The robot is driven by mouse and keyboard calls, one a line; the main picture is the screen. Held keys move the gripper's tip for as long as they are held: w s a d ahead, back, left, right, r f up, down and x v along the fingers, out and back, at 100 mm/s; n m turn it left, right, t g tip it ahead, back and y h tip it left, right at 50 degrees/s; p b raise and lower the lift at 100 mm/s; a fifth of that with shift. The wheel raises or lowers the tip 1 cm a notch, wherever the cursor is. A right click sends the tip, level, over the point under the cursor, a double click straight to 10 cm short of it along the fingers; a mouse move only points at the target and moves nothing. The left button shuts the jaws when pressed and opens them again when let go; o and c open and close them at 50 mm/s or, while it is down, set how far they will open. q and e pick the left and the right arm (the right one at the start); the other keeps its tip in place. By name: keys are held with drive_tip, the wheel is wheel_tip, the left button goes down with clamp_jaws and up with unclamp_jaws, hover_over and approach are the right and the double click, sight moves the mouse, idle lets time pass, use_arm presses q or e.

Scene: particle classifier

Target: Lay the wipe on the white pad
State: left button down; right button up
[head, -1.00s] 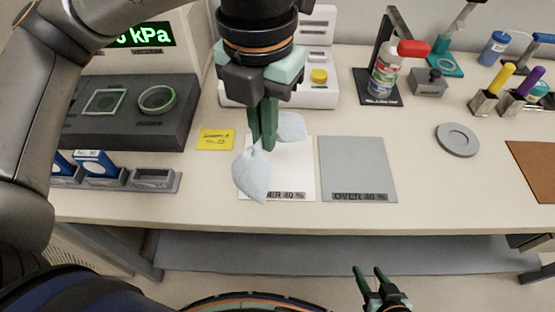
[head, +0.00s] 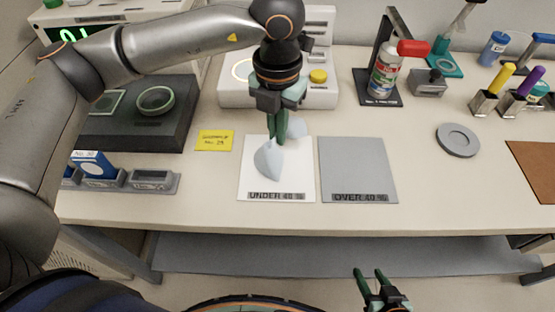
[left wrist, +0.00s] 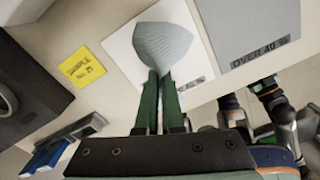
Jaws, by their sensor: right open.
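The light blue wipe (head: 269,163) hangs from my left gripper (head: 277,138), whose green fingers are shut on it. The wipe is bunched at the fingers, with one part hanging in front and another showing behind. It is over the white pad (head: 296,181), marked "UNDER 40 %". I cannot tell whether its lower tip touches the pad. In the left wrist view the wipe (left wrist: 162,45) spreads beyond the fingertips against the white pad (left wrist: 122,48). My right gripper (head: 369,272) is open and empty, low in front of the bench.
A grey pad (head: 358,165) marked "OVER 40 %" lies right of the white pad. A yellow note (head: 215,140) lies to its left. A white device (head: 320,92) stands behind, with a spray bottle (head: 384,75) further right. The bench front is clear.

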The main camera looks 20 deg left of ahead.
use_arm(q)
drive_tip(key=shift+c, duration=1.7)
unclamp_jaws()
wheel_tip(320, 180, up, 12)
drive_tip(key=p, duration=0.1)
drive_tip(key=shift+r, duration=0.25)
